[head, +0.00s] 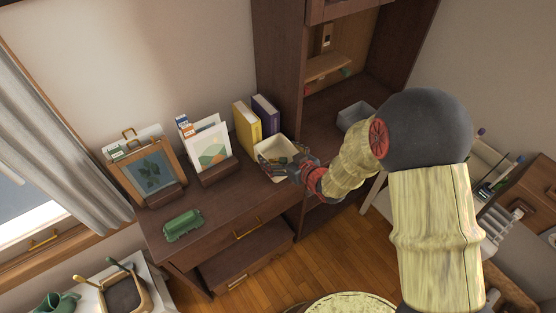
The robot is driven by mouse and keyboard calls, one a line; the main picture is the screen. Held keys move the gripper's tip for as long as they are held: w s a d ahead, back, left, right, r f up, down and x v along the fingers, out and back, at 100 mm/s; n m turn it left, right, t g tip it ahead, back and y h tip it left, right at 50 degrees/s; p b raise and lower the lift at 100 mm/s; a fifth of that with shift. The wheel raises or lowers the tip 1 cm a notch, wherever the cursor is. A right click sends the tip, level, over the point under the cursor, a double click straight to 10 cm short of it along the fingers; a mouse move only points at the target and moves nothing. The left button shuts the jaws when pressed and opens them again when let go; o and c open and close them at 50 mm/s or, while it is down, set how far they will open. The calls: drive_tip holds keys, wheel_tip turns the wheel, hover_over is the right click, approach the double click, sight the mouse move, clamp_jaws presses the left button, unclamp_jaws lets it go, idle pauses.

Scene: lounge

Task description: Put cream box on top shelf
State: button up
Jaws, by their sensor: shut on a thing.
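The cream box (272,148) is at the right end of the dark wooden desk, beside the yellow and purple books. It is open at the top and looks slightly tilted. My gripper (287,167) is at its front right side and is shut on it. The fingertips are small and partly merge with the box's edge, and I cannot tell whether the box touches the desk. The dark wooden shelf unit (292,65) stands right of the desk. Its upper part is cut off by the picture's top edge, and my arm hides part of its right side.
A grey box (352,115) sits on a shelf-unit surface. A green case (183,225), a card holder (214,172) and a framed leaf picture (147,180) are on the desk. The desk's front middle is clear.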

sight(278, 159)
drive_tip(key=shift+w+f+b, duration=0.2)
drive_tip(key=shift+f+b, duration=0.55)
drive_tip(key=shift+f, duration=0.95)
drive_tip(key=shift+f, duration=0.15)
drive_tip(key=o, duration=1.1)
drive_tip(key=shift+o, duration=0.2)
drive_tip(key=shift+r, duration=0.2)
drive_tip(key=p+v, duration=0.3)
drive_tip(key=v, duration=0.9)
